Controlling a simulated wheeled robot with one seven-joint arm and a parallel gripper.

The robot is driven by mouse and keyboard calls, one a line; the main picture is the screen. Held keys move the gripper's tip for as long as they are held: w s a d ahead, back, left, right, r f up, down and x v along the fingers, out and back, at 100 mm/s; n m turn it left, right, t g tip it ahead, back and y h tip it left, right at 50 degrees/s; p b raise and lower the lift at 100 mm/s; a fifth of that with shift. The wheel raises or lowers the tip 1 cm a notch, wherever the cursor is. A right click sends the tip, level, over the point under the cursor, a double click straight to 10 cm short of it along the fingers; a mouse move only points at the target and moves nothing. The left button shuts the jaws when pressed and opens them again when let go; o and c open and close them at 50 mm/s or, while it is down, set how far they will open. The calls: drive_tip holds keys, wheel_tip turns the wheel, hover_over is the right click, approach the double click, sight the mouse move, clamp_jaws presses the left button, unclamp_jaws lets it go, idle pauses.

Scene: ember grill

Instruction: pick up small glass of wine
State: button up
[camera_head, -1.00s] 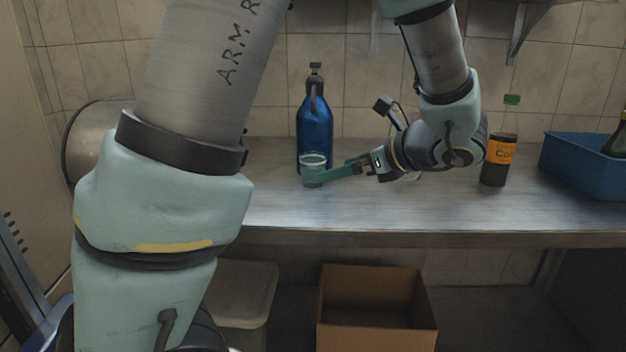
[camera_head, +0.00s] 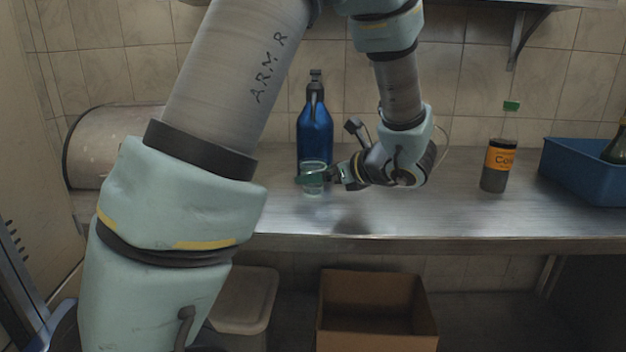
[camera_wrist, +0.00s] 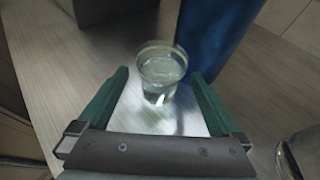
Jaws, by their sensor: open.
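The small glass (camera_head: 313,172) stands upright on the metal counter, just in front of the blue bottle (camera_head: 314,130). It looks clear, with pale, colourless contents; I cannot tell that it is wine. In the wrist view the glass (camera_wrist: 161,72) lies ahead of and between the two open green fingers (camera_wrist: 160,92), with a gap on both sides. The far finger is hard to make out in the head view.
The blue bottle also stands close beside the glass in the wrist view (camera_wrist: 213,35). A cola bottle (camera_head: 499,158) and a blue bin (camera_head: 578,172) are to the right on the counter (camera_head: 440,215). A cardboard box (camera_head: 378,318) sits below. The counter front is clear.

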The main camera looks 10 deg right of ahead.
drive_tip(key=shift+w+a+f, duration=0.2)
drive_tip(key=shift+w+a, duration=0.05)
drive_tip(key=shift+w, duration=0.1)
clamp_jaws()
idle(0.7)
drive_tip(key=shift+r, duration=0.15)
